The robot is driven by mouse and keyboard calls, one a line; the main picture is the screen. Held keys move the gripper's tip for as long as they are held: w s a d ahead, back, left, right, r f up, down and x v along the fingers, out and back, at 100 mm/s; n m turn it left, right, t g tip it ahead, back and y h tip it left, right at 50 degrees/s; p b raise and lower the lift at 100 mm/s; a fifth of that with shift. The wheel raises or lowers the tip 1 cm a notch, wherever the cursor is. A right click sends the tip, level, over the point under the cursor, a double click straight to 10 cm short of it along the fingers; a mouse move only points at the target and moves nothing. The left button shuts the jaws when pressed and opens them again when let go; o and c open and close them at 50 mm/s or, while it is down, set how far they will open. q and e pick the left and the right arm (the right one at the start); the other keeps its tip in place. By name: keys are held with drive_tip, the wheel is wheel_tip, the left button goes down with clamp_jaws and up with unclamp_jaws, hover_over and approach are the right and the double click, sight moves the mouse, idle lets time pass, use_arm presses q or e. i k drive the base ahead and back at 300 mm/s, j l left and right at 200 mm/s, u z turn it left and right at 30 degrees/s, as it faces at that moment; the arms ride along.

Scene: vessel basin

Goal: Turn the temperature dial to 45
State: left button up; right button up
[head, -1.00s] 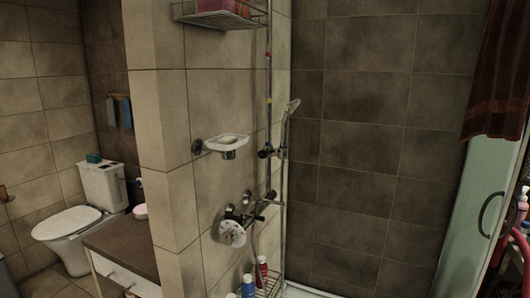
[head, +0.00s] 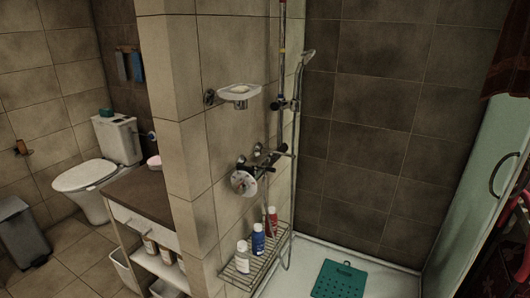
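A round, light-faced dial (head: 243,183) with dark marks sits on the tiled shower wall, at the left end of the dark mixer tap (head: 268,162). I take it to be the temperature dial; its numbers are too small to read. The shower hose and rail rise beside the tap, up to the shower head (head: 307,56). Neither of my grippers shows in the head view.
A soap dish (head: 239,92) juts from the wall above the dial. A wire shelf (head: 236,277) with several bottles sits below it. A green mat (head: 338,280) lies on the shower floor. A counter (head: 140,194) stands left of the wall.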

sight(240, 187)
drive_tip(key=i+j+u, duration=0.35)
drive_tip(key=i+j, duration=0.4)
